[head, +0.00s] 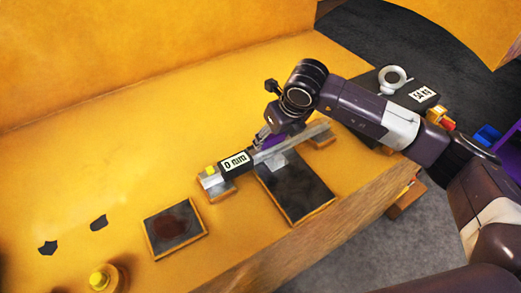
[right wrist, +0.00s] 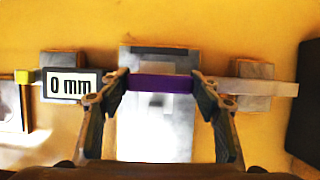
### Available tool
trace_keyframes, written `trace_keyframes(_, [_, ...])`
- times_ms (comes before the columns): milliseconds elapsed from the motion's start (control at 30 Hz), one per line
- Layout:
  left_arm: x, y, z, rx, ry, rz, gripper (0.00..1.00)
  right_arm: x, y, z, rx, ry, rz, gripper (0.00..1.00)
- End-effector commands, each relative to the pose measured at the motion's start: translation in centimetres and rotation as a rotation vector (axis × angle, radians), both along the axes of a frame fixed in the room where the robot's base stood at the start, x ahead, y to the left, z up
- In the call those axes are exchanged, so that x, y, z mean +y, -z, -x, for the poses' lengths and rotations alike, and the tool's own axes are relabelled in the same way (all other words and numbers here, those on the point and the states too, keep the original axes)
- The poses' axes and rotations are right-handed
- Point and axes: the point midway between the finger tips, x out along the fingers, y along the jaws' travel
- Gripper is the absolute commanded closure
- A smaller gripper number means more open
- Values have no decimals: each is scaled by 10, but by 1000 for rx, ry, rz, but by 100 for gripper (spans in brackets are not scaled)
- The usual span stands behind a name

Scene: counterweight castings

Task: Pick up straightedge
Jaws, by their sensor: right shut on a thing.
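The straightedge (head: 316,132) is a long light-grey bar with a purple middle section. A black-framed "0 mm" label sits on its left part and a yellow piece at its left end. In the right wrist view the bar (right wrist: 275,89) runs across the picture, its purple section between my fingers. My right gripper (head: 264,140) is shut on this purple section; its fingers (right wrist: 160,84) stand at both ends of it. The bar lies over two small grey blocks and a dark plate; I cannot tell whether it touches them. My left gripper is not in view.
The dark plate (head: 302,196) lies under the bar on the yellow bench. A smaller square plate (head: 172,226) with a reddish patch and a yellow-topped round object (head: 104,277) are to the left. The left bench is mostly clear.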

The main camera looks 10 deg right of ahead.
Motion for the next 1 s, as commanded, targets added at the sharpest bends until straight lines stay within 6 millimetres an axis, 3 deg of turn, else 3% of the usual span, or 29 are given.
trace_keyframes(267, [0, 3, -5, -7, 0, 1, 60, 1, -10, -2, -6, 0, -5, 88])
trace_keyframes(433, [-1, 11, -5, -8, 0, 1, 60, 1, -31, -2, -8, 0, -3, 88])
trace_keyframes(567, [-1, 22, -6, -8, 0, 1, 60, 1, -60, -2, -11, 0, -5, 88])
trace_keyframes(800, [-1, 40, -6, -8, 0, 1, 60, 1, -128, -2, -10, 1, -5, 88])
trace_keyframes(1000, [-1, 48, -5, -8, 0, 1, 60, 1, -172, -1, -7, 0, -4, 88])
